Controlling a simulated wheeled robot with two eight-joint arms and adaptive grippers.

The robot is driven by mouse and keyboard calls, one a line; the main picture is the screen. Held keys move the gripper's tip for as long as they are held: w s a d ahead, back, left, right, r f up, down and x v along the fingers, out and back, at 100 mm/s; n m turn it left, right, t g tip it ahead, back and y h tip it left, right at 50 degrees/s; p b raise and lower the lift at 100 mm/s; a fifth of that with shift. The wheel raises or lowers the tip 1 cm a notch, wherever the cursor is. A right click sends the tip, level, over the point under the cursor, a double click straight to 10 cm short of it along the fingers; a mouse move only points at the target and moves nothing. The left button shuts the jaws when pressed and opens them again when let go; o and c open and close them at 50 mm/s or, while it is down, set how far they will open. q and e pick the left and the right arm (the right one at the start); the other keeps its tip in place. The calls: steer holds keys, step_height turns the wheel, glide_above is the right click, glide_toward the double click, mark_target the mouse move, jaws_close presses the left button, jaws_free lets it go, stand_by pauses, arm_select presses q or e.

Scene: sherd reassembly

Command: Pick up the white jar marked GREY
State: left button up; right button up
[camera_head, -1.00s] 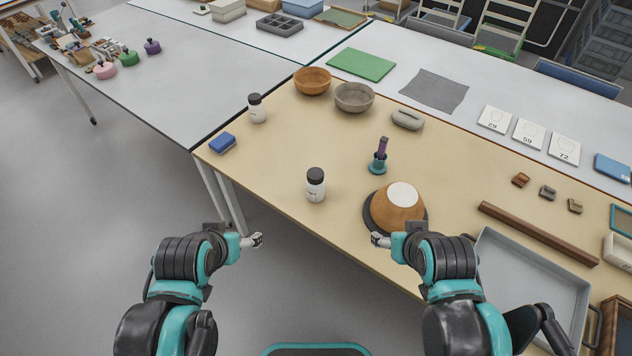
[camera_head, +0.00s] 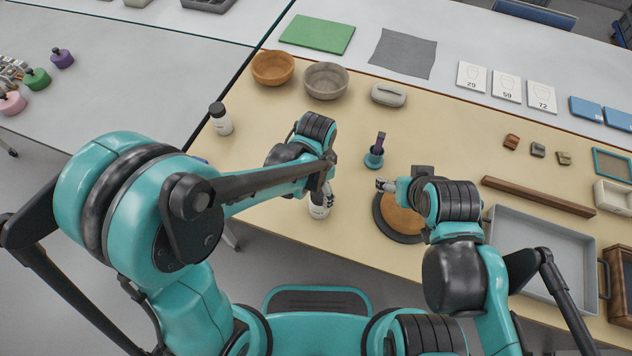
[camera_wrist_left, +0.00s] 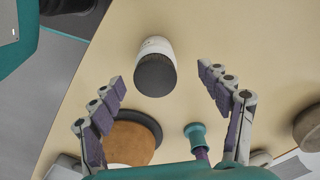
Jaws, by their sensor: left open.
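A white jar with a dark lid (camera_head: 319,209) stands upright near the table's front edge, partly hidden by my left gripper (camera_head: 326,188). In the left wrist view this jar (camera_wrist_left: 157,48) lies between and just beyond the open, empty fingers (camera_wrist_left: 160,82), with its dark lid toward the camera. No contact shows. A second white jar with a dark lid (camera_head: 221,121) stands at the table's left. The lettering on both jars is too small to read. My right gripper (camera_head: 384,185) is over the left side of the brown upturned bowl (camera_head: 402,215); its opening is unclear.
The teal tool with a purple handle (camera_head: 375,153) stands behind and right of the near jar. The upturned bowl rests on a dark disc (camera_head: 381,220). Two bowls, brown (camera_head: 272,68) and grey (camera_head: 326,80), stand farther back. A grey tray (camera_head: 541,262) is at right.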

arm_select(q)
steer(key=shift+w+d+f, duration=0.1)
steer(key=shift+d+f, duration=0.15)
steer(key=shift+f, duration=0.05)
steer(key=shift+d+f+m, duration=0.1)
steer(key=shift+f+m, duration=0.2)
steer(key=f+b, duration=0.2)
steer(key=f, duration=0.1)
steer(key=f+b, duration=0.2)
steer(key=f, duration=0.2)
steer(key=shift+s+d+f, duration=0.1)
steer(key=shift+s+f, duration=0.05)
steer(key=shift+s, duration=0.05)
steer(key=shift+c, duration=0.5)
steer(key=c, duration=1.5)
